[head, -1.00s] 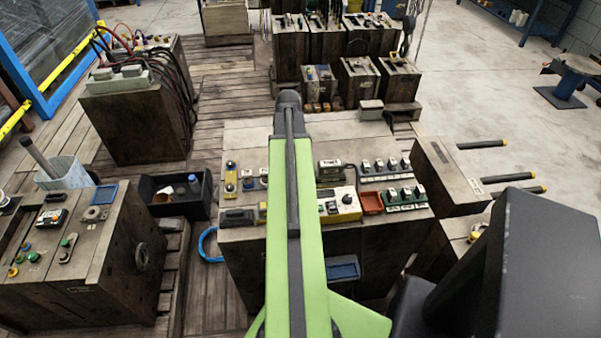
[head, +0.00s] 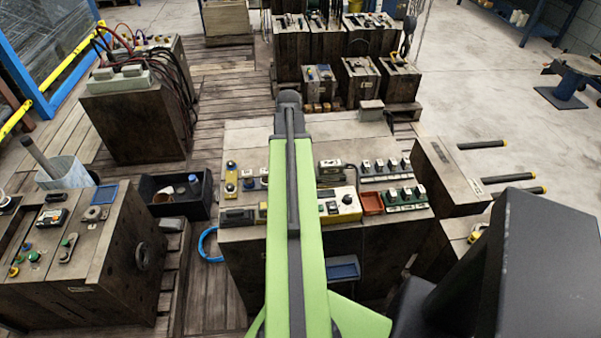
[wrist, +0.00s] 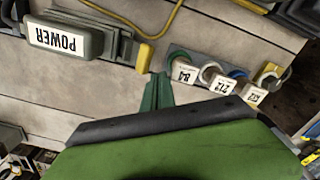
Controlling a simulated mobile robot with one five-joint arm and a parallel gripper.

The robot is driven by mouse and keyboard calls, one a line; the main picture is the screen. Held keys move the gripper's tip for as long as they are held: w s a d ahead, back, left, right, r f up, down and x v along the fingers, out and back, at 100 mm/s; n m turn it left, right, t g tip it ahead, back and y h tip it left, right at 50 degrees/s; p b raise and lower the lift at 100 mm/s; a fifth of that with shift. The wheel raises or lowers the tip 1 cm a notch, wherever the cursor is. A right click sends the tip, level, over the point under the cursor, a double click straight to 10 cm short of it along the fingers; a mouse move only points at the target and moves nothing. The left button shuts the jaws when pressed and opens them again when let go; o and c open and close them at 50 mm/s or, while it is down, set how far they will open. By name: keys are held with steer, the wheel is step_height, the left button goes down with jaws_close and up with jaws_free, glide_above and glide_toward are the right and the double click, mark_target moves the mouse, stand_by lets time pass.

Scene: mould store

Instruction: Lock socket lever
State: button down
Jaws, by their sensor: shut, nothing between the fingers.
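In the wrist view, a grey plug marked POWER (wrist: 62,40) sits in a grey socket body (wrist: 112,38) at the upper left. A yellow lever (wrist: 144,55) sticks out at the socket's right end, pointing down in the picture. My gripper (wrist: 158,82) shows as narrow green fingers, shut and empty, just below and right of the lever tip. A small gap seems to lie between them, but contact is hard to judge. In the head view my green arm hides the gripper, and I cannot make out the lever there.
Several rings with white tags (wrist: 221,84) lie right of the fingers, close by. A yellow cable (wrist: 130,22) runs above the socket. In the head view, the worktop holds a yellow meter (head: 340,204), a red tray (head: 371,203) and switch rows.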

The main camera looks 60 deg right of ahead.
steer(key=shift+s+d, duration=0.1)
steer(key=shift+s, duration=0.05)
steer(key=shift+s+d+r, duration=0.15)
steer(key=shift+s+d, duration=0.3)
steer(key=shift+s, duration=0.2)
steer(key=shift+s+r, duration=0.1)
steer(key=shift+s, duration=0.05)
steer(key=shift+s+d+r+p, duration=0.1)
steer(key=shift+s+d+p, duration=0.1)
steer(key=shift+d+p, duration=0.1)
stand_by(0.4)
steer(key=shift+s+d+r, duration=0.2)
steer(key=shift+s+d, duration=0.05)
steer(key=shift+s, duration=0.2)
steer(key=shift+w+a+r+p, duration=0.2)
steer(key=shift+w+a+p, duration=0.2)
steer(key=shift+w, duration=0.15)
step_height(320, 180, up, 7)
steer(key=p, duration=0.7)
